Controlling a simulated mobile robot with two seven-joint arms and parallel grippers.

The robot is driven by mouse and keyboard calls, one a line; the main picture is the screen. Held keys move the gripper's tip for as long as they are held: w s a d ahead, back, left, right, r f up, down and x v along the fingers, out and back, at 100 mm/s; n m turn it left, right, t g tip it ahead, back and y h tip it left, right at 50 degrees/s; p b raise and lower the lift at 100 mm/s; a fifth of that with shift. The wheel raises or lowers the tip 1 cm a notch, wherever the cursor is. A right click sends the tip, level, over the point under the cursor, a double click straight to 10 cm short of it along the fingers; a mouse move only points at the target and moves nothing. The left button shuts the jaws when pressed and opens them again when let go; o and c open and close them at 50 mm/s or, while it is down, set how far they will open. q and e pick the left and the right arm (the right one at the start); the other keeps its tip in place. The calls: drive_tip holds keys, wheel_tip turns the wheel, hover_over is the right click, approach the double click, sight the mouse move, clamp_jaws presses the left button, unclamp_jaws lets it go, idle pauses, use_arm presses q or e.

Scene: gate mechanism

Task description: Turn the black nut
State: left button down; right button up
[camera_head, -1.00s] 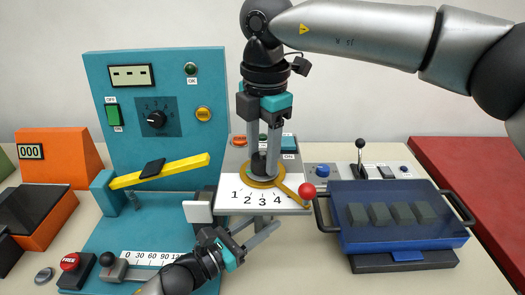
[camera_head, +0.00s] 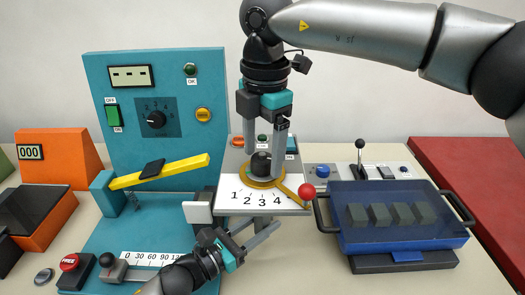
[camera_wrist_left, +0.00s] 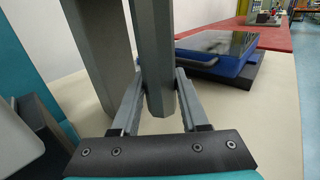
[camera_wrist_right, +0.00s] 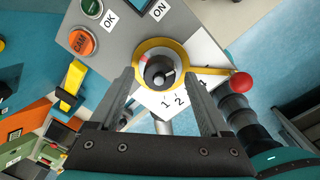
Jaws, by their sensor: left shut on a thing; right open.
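The black nut (camera_head: 261,164) stands in the middle of a yellow ring (camera_head: 262,183) on the numbered white plate. In the right wrist view the nut (camera_wrist_right: 160,72) shows from above as a round dark knob. My right gripper (camera_head: 265,172) points down over it, open, with one finger on each side and gaps visible. My left gripper (camera_head: 262,232) is below the plate, shut on a grey post (camera_wrist_left: 157,65) that supports it. The white plate (camera_head: 228,207) carries the numbers 1 to 4. A yellow lever with a red ball (camera_head: 306,191) extends from the ring towards the right, past the 4.
A teal panel (camera_head: 180,85) with a dial and switches stands behind on the left, with a yellow bar (camera_head: 190,166) before it. A blue tray (camera_head: 350,245) with dark blocks is on the right. A grey button panel is behind the plate. The table front right is clear.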

wheel_tip(320, 180, up, 12)
drive_tip(key=shift+s+d+f, duration=0.15)
drive_tip(key=shift+s+f, duration=0.05)
idle(0.4)
wheel_tip(320, 180, up, 12)
hover_over(265, 160)
drive_tip(key=shift+s+d, duration=0.15)
drive_tip(key=shift+s, duration=0.05)
idle(0.4)
use_arm(q)
unclamp_jaws()
idle(0.5)
drive_tip(key=shift+v, duration=4)
drive_tip(key=shift+s, duration=0.1)
